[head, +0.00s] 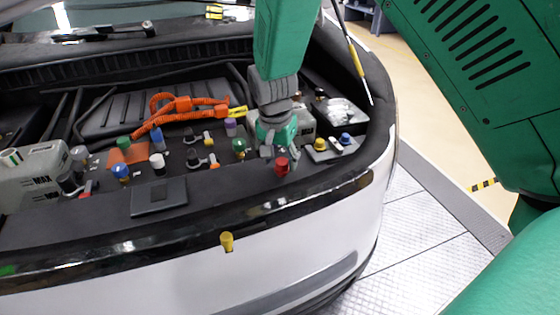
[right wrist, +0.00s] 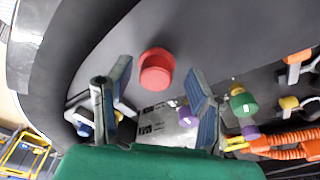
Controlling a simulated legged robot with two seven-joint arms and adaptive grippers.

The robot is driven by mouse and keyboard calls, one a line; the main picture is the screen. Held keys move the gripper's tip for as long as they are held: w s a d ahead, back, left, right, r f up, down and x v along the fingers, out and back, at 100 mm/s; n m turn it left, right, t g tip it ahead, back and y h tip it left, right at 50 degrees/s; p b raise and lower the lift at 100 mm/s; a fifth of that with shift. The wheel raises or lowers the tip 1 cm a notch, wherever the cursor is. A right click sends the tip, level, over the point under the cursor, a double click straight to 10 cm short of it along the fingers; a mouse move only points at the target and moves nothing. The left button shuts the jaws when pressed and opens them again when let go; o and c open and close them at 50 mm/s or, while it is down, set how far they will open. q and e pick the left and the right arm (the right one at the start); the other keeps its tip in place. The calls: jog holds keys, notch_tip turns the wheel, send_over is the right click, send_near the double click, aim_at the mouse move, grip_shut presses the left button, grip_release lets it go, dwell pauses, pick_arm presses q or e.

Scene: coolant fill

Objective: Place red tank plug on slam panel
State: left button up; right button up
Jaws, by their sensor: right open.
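The red tank plug (head: 281,166) sits on the black slam panel (head: 232,194), near its front edge. The right wrist view shows the red cap (right wrist: 156,68) against the dark panel, between and just beyond the fingertips. My right gripper (head: 277,150) is right behind the plug in the head view. In the right wrist view its two blue-grey fingers (right wrist: 158,80) stand wide apart, with a visible gap on both sides of the cap. My left gripper is in neither view.
Several coloured caps, such as a green one (head: 239,146) and a blue one (head: 121,171), stand behind the panel. Orange cables (head: 180,104) lie at the back. Floor is clear at right.

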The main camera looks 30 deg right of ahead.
aim_at(279, 172)
notch_tip(279, 172, up, 11)
jog(key=a+p, duration=0.1)
jog(key=shift+s+a, duration=0.2)
jog(key=shift+s, duration=0.25)
jog(key=shift+s+d, duration=0.1)
